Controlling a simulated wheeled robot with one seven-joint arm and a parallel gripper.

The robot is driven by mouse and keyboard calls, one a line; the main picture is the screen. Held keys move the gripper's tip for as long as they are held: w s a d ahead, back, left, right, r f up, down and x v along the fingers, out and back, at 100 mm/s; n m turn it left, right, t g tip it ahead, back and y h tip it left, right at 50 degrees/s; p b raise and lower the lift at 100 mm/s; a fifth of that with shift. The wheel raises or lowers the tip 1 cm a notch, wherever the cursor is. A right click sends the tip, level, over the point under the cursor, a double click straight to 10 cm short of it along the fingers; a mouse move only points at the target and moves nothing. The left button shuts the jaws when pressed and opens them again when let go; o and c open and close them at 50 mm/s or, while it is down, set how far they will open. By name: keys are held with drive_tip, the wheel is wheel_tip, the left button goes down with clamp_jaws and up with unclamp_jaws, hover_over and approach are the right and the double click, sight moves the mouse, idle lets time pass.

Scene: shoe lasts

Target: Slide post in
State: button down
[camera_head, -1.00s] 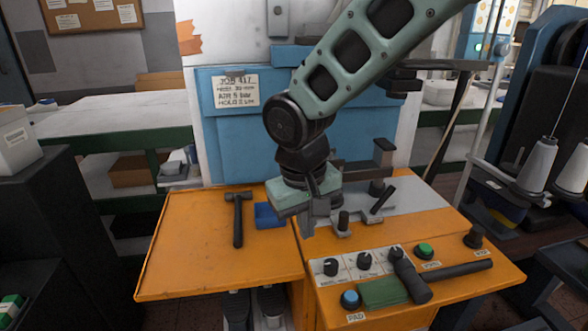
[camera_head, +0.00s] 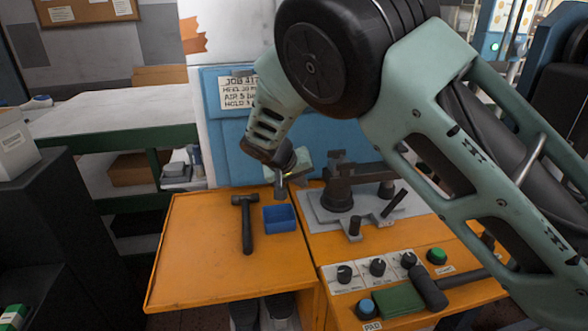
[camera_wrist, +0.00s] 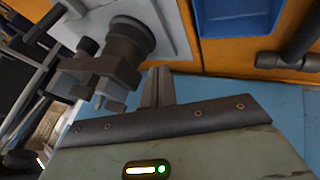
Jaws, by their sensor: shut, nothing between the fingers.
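A dark post assembly (camera_head: 337,197) stands on a grey plate (camera_head: 318,212) on the orange bench. It has a round base and a bar reaching right, partly behind my arm. My gripper (camera_head: 281,193) is left of the assembly, behind the blue bin, apart from both. Its fingers (camera_wrist: 158,86) are shut and empty in the wrist view.
A blue bin (camera_head: 280,219) and a hammer (camera_head: 246,224) lie on the left bench top. Knobs, a green button (camera_head: 437,256) and a blue button (camera_head: 366,306) line the front panel. A blue machine face (camera_head: 225,125) rises behind. The left bench front is clear.

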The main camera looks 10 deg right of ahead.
sight(382, 171)
drive_tip(key=shift+w+d+f+p, duration=0.15)
drive_tip(key=shift+d+f+p, duration=0.1)
drive_tip(key=shift+d, duration=0.55)
drive_tip(key=shift+w+d+f+p, duration=0.1)
drive_tip(key=shift+d+f+p, duration=0.2)
drive_tip(key=shift+d, duration=0.55)
drive_tip(key=shift+w+d+f+p, duration=0.15)
drive_tip(key=shift+d+f+p, duration=0.1)
drive_tip(key=shift+d, duration=0.55)
drive_tip(key=shift+d, duration=0.2)
drive_tip(key=d+b, duration=0.4)
drive_tip(key=d, duration=1.3)
drive_tip(key=shift+d, duration=0.2)
drive_tip(key=shift+d+b, duration=0.3)
drive_tip(key=shift+d, duration=0.3)
drive_tip(key=shift+d+r, duration=0.1)
